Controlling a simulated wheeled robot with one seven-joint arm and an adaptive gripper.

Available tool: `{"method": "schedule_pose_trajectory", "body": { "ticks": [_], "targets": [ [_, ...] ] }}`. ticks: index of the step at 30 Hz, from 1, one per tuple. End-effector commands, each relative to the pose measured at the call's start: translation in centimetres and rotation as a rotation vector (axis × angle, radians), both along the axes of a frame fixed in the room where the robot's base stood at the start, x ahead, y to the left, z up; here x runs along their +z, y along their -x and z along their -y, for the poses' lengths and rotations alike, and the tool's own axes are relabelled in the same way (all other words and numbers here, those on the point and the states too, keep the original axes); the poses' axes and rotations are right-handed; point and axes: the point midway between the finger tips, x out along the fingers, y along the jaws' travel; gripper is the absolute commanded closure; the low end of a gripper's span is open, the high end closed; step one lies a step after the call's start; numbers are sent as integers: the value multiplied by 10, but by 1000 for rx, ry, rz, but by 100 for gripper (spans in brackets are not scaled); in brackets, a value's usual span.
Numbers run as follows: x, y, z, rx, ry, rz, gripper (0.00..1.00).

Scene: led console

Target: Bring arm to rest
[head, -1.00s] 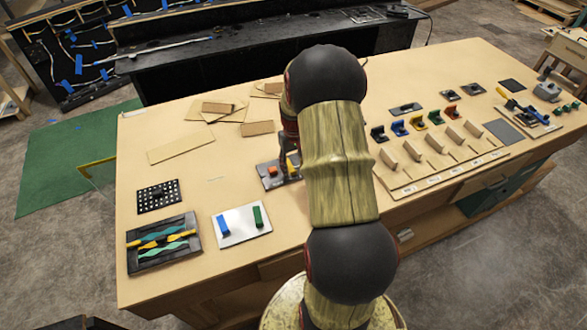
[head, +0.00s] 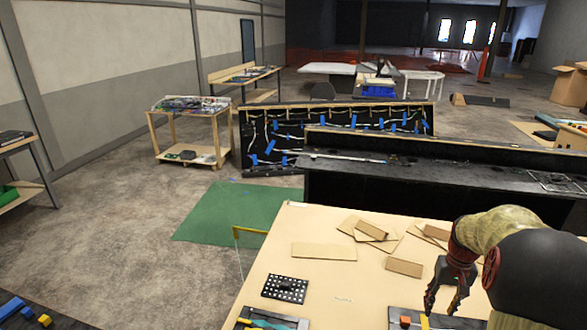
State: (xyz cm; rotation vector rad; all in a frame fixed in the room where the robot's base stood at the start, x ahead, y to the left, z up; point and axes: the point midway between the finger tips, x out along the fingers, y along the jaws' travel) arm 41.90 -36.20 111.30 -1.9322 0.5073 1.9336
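My arm reaches in from the lower right of the head view, over the wooden table (head: 300,258). My gripper (head: 442,305) points down with its two dark fingers apart and nothing visible between them. It is above or just behind a dark plate (head: 455,323) at the bottom edge; the exact height is hard to tell. On that plate are an orange block (head: 405,321) and a yellow piece (head: 424,321), both partly cut off by the picture edge. Most of the arm is outside the view.
Cardboard pieces (head: 324,251) and a black perforated plate (head: 285,288) lie on the table. A black console (head: 400,185) stands behind it. A green mat (head: 232,212) and open floor are at left. A wooden cart (head: 190,137) stands farther back.

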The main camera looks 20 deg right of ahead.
Motion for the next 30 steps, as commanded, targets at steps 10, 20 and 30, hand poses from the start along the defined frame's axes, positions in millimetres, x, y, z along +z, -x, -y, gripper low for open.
{"method": "schedule_pose_trajectory", "body": {
  "ticks": [10, 20, 30],
  "targets": [
    [1, 40, -56, -92, -22, -28, 61],
    [57, 67, -194, 58, 60, 107, 61],
    [80, 117, -320, 354, 123, 354, 61]
  ]
}}
